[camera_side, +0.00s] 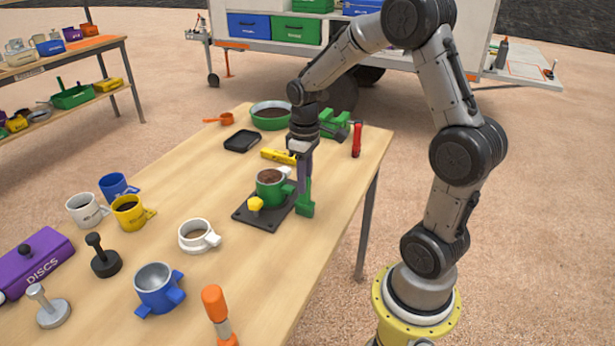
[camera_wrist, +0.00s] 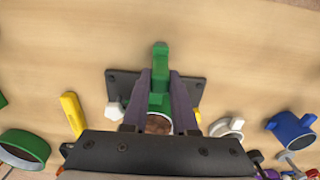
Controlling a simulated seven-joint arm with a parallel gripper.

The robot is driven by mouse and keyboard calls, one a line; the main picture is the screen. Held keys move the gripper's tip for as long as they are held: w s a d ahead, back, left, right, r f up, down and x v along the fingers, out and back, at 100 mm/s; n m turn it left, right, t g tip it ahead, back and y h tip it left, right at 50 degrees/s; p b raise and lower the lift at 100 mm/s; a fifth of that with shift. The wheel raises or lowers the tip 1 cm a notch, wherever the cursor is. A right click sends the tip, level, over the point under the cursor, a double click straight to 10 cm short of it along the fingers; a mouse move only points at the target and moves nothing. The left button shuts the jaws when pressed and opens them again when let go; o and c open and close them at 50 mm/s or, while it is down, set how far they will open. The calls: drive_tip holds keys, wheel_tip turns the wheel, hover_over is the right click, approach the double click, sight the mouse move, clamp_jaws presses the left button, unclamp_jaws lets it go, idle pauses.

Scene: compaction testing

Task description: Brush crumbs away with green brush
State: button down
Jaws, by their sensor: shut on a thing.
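My gripper (camera_side: 304,175) points down beside a green mold (camera_side: 268,190), with its dark purple fingers closed on the green brush (camera_side: 305,206). In the wrist view the brush (camera_wrist: 160,60) shows between and beyond the fingertips (camera_wrist: 160,78). The mold holds brown soil, which also shows in the wrist view (camera_wrist: 158,124), and stands on a black plate (camera_side: 246,215). The brush is low at the plate's right edge; I cannot tell whether it touches the plate or table. Separate crumbs are too small to make out.
A yellow knob (camera_side: 255,203) is at the mold's front. A white cup (camera_side: 198,236) stands left of the plate, and a blue cup (camera_side: 158,288) nearer the front. A yellow tool (camera_side: 277,156), black tray (camera_side: 242,141) and green bowl (camera_side: 271,123) lie behind. Bare table (camera_side: 262,258) is in front.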

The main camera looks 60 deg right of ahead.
drive_tip(key=shift+a, duration=3.75)
drive_tip(key=shift+w+d, duration=0.2)
drive_tip(key=shift+d, duration=0.8)
drive_tip(key=shift+w+d, duration=0.2)
drive_tip(key=shift+d, duration=0.8)
drive_tip(key=shift+d+f, duration=0.1)
drive_tip(key=shift+d, duration=1.85)
drive_tip(key=shift+d, duration=0.1)
drive_tip(key=shift+d, duration=3.8)
drive_tip(key=a, duration=1.5)
drive_tip(key=shift+a, duration=0.4)
drive_tip(key=shift+r, duration=0.2)
